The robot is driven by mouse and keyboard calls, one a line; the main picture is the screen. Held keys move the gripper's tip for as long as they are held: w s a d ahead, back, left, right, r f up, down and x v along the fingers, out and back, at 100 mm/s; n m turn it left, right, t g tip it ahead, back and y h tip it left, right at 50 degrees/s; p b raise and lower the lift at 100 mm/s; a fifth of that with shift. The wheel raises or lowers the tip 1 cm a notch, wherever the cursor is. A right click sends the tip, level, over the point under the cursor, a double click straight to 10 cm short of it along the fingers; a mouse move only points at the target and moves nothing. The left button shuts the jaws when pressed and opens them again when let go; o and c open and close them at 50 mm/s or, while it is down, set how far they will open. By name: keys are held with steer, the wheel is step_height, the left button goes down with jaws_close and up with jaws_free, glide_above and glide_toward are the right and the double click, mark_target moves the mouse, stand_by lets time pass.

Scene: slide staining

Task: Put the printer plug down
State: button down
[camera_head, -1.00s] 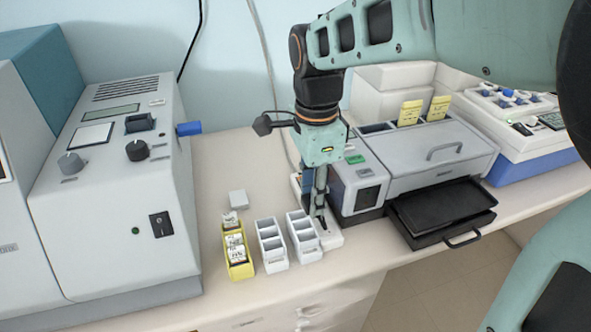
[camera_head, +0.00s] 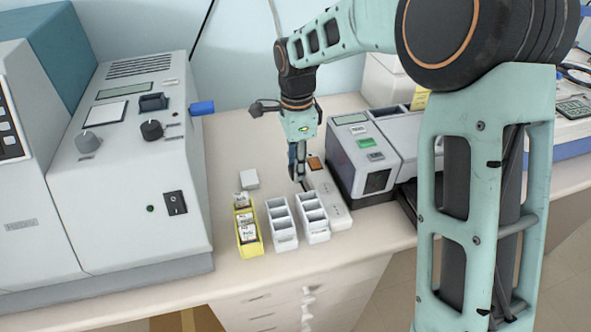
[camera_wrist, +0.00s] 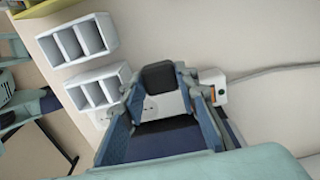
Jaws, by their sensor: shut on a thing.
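The strip's orange switch (camera_head: 315,163) shows right of the gripper. Part of the strip also shows beyond the plug in the wrist view.
Two white slotted racks (camera_head: 282,224) (camera_head: 313,217) and a yellow box (camera_head: 247,232) stand in front of the gripper. A small white block (camera_head: 249,179) lies to the left. The grey printer (camera_head: 362,160) stands close on the right. Bare bench lies behind the racks.

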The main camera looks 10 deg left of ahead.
mark_target(295, 188)
steer(key=shift+w+a+f, duration=0.3)
steer(key=shift+w+f, duration=0.15)
steer(key=shift+f, duration=0.2)
step_height(295, 188, down, 3)
steer(key=shift+w+f, duration=0.15)
steer(key=shift+f, duration=0.05)
steer(key=shift+f+b, duration=0.5)
steer(key=shift+f, duration=0.1)
steer(key=c, duration=1.5)
jaws_free()
steer(key=shift+r, duration=0.2)
